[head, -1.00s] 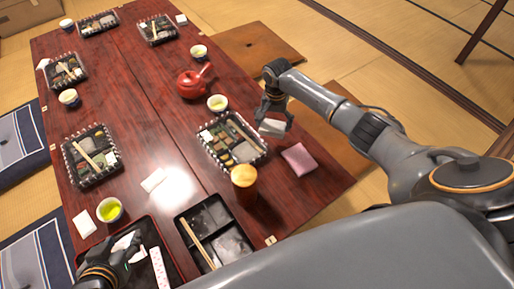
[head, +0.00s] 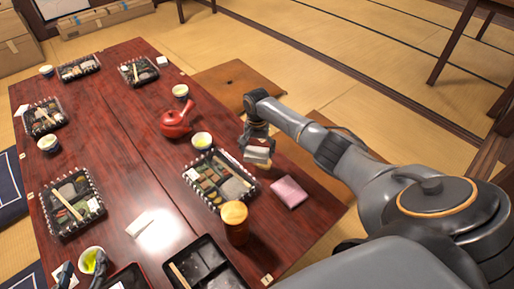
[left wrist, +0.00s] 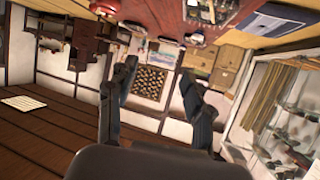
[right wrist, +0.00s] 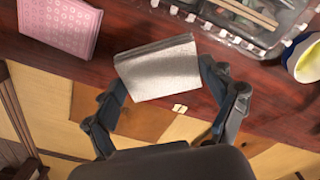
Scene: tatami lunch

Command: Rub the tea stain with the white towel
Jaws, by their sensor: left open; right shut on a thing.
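The white towel (head: 257,157), a folded pale block, is held by my right gripper (head: 257,143) by the table's right edge, between a bento tray and the pink cloth. In the right wrist view the towel (right wrist: 157,70) sits between the two fingers of the right gripper (right wrist: 165,72), against the dark red table. My left gripper (head: 68,274) is partly cut off at the bottom left of the head view, close to a green tea cup (head: 92,260). In the left wrist view the left gripper (left wrist: 158,72) is open and empty. I cannot make out a tea stain.
A pink cloth (head: 289,192), a brown cylinder cup (head: 235,222) and a bento tray (head: 220,180) lie near the towel. A red teapot (head: 176,120) and a tea cup (head: 202,141) stand farther back. A black tray (head: 205,262) is at the front.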

